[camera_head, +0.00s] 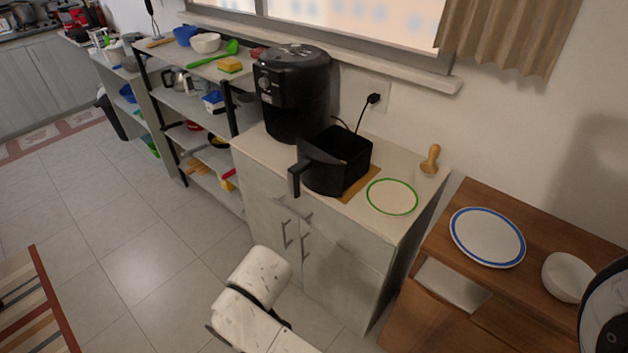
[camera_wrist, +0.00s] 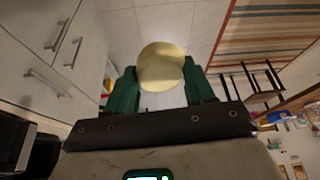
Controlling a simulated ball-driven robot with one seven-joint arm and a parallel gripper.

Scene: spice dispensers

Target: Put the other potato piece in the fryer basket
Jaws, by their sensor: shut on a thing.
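My gripper (camera_wrist: 161,76) is shut on a pale yellow potato piece (camera_wrist: 160,60), held between its two green fingers in the wrist view. In the head view my arm shows at the bottom centre, in front of the cabinet; the potato piece cannot be made out there. The black fryer basket (camera_head: 325,179) stands pulled out on the white counter, its handle toward the room. Its inside is dark, and I cannot tell what is in it. The black air fryer (camera_head: 292,95) stands behind it, against the wall.
A green-rimmed plate (camera_head: 392,197) lies empty right of the basket. A wooden pestle-like object (camera_head: 430,160) stands behind it. A lower wooden cabinet at right holds a blue-rimmed plate (camera_head: 487,237) and a white bowl (camera_head: 567,276). A cluttered shelf stands left. The tiled floor (camera_head: 150,270) is clear.

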